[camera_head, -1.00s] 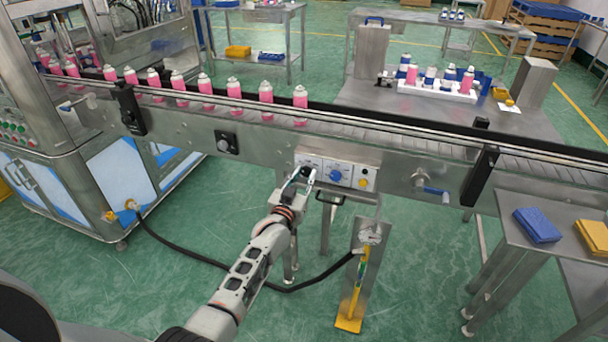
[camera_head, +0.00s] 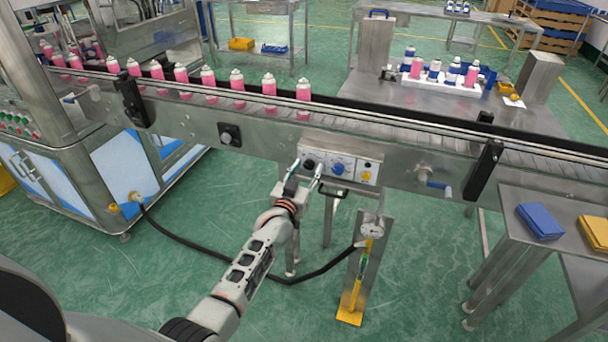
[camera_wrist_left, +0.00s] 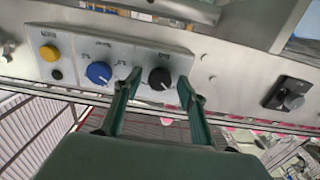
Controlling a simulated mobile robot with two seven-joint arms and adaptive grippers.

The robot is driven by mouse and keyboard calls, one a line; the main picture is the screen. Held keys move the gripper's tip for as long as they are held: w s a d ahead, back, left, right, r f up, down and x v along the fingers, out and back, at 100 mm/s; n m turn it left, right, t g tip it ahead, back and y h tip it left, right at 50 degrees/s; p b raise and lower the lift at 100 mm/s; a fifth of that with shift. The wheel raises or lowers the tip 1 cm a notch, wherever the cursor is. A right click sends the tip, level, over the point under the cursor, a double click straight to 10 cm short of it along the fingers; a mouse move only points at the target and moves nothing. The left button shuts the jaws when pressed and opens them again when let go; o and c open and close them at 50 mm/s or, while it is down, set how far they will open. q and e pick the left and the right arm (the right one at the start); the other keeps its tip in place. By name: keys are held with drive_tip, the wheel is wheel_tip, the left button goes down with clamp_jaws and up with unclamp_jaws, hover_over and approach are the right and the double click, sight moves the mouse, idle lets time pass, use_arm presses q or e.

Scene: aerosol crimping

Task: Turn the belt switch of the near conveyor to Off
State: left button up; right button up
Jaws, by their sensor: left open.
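The control box (camera_head: 351,170) on the near conveyor's side carries a black knob (camera_head: 309,164), a blue knob (camera_head: 337,169) and a yellow button (camera_head: 366,175). In the left wrist view, the black knob (camera_wrist_left: 160,78) lies between the fingertips, with the blue knob (camera_wrist_left: 98,72) and yellow button (camera_wrist_left: 49,53) to its left. My left gripper (camera_head: 308,171) is open in front of the black knob, one finger on each side; it also shows in the left wrist view (camera_wrist_left: 160,86). Contact with the knob cannot be told. The box labels are too small to read. My right gripper is not visible.
Pink cans (camera_head: 269,90) stand in a row on the near conveyor (camera_head: 408,147).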

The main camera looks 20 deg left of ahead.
use_arm(q)
drive_tip(key=s, duration=1.2)
drive_tip(key=shift+a, duration=0.2)
drive_tip(key=shift+f, duration=0.1)
drive_tip(key=s+d+f+m+g, duration=0.1)
drive_tip(key=s+f, duration=0.4)
drive_tip(key=s, duration=0.5)
drive_tip(key=s+d+f+m+g+h, duration=0.1)
drive_tip(key=s+f+g, duration=0.2)
drive_tip(key=s+f, duration=0.3)
drive_tip(key=s+d+f+m+g+h, duration=0.1)
drive_tip(key=s+f, duration=0.5)
drive_tip(key=s, duration=0.8)
drive_tip(key=shift+m+g, duration=0.5)
drive_tip(key=shift+g, duration=0.6)
drive_tip(key=shift+w, duration=0.1)
